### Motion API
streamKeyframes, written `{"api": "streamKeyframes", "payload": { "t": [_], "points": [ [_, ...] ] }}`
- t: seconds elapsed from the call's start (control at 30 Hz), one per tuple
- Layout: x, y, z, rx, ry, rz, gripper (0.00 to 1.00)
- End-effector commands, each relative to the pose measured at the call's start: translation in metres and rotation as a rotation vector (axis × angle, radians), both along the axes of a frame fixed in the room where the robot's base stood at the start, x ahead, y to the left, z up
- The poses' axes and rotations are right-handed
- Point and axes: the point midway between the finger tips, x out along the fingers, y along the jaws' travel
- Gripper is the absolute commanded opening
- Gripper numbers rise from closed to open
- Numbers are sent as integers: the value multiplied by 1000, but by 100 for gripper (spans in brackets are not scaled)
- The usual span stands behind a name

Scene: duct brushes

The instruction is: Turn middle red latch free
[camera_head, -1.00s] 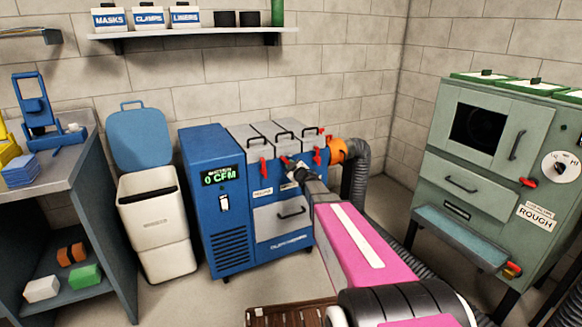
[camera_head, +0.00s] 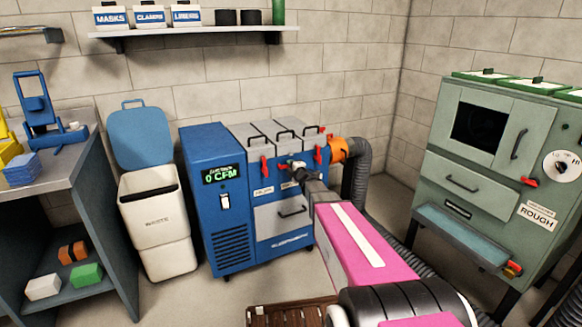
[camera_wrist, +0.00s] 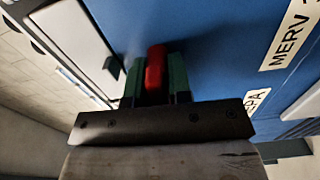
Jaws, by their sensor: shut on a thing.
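The blue filter unit (camera_head: 207,215) stands against the wall, with three grey-topped filter sections on top. Red latches sit along its upper front edge: the left latch (camera_head: 264,168) and the right latch (camera_head: 318,158) hang roughly vertical. The middle latch is mostly hidden behind my gripper (camera_head: 295,168) in the head view. In the wrist view a red latch (camera_wrist: 156,68) sits between the green finger pads of my gripper (camera_wrist: 158,78). The fingers are closed on it, close to the blue front panel. Its pivot is not clearly visible.
The unit's display (camera_head: 221,174) reads 0 CFM. An orange collar (camera_head: 338,150) and grey hose (camera_head: 358,175) are at its right. A white bin (camera_head: 158,230) stands left; a green cabinet (camera_head: 480,150) stands right. A wooden pallet (camera_head: 290,314) lies on the floor in front.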

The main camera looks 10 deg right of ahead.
Motion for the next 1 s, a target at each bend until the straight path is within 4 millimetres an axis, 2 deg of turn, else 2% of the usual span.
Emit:
{"api": "streamKeyframes", "payload": {
  "t": [0.3,0.7,0.73,0.77,0.8,1.0],
  "points": [
    [-1,1,-1,-67,-22,2,0],
    [-1,1,-1,-74,-23,2,0],
    [-1,1,-1,-74,-23,2,25],
    [-1,1,-1,-74,-23,2,35],
    [-1,1,-1,-73,-23,2,38],
    [0,0,-1,-70,-23,1,38]
  ]
}}
